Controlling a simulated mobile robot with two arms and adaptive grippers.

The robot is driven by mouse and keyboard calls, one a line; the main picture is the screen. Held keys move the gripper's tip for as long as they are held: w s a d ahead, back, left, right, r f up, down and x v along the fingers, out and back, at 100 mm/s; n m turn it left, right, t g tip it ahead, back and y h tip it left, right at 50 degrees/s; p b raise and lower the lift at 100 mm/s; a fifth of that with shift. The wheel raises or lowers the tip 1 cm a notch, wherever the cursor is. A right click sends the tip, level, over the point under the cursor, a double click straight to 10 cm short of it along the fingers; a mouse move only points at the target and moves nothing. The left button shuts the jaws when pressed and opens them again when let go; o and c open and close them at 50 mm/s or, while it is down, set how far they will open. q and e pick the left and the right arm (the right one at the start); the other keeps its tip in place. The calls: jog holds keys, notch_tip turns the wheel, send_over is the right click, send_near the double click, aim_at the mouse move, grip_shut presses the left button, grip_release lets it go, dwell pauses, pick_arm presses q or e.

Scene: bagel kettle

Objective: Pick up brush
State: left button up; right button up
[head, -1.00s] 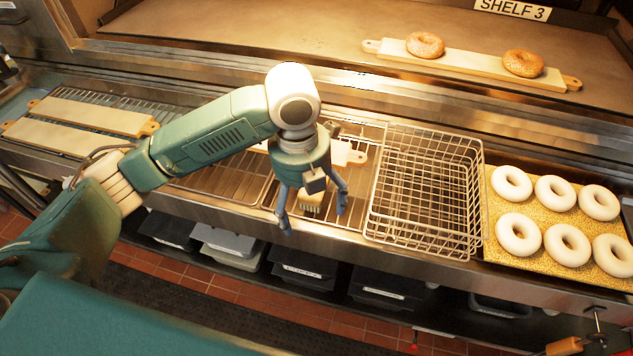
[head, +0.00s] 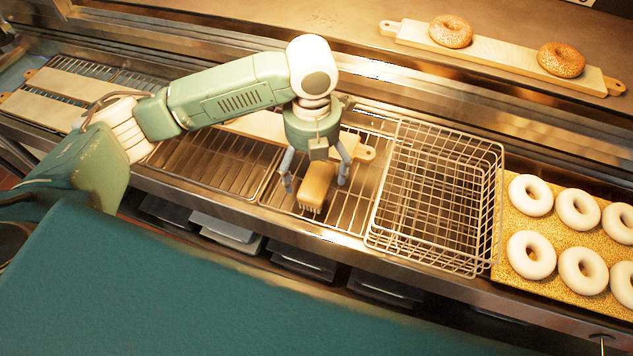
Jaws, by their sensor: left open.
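The brush (head: 317,184) has a tan wooden block with pale bristles at its near end. It lies on the wire rack below my left gripper (head: 315,184). The left gripper points down with its fingers apart, one on each side of the brush. I cannot tell whether either finger touches it. The top of the brush is partly hidden by the gripper body. My right gripper is not in view.
A wire basket (head: 437,195) stands just right of the brush. Further right, white dough rings (head: 531,195) sit on a yellow grainy board (head: 515,270). A wooden board (head: 257,124) lies behind my gripper. Two bagels (head: 451,32) lie on a board at the back.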

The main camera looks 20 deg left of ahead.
aim_at(312, 178)
pick_arm(q)
jog(key=shift+f, duration=0.35)
jog(key=f, duration=0.1)
jog(key=f+p, duration=0.1)
jog(key=f, duration=0.1)
jog(key=f+p, duration=0.1)
jog(key=shift+s+a+f, duration=0.2)
jog(key=shift+s, duration=0.05)
jog(key=shift+f, duration=0.3)
jog(key=shift+w, duration=0.1)
jog(key=shift+c, duration=1.3)
jog(key=c, duration=1.2)
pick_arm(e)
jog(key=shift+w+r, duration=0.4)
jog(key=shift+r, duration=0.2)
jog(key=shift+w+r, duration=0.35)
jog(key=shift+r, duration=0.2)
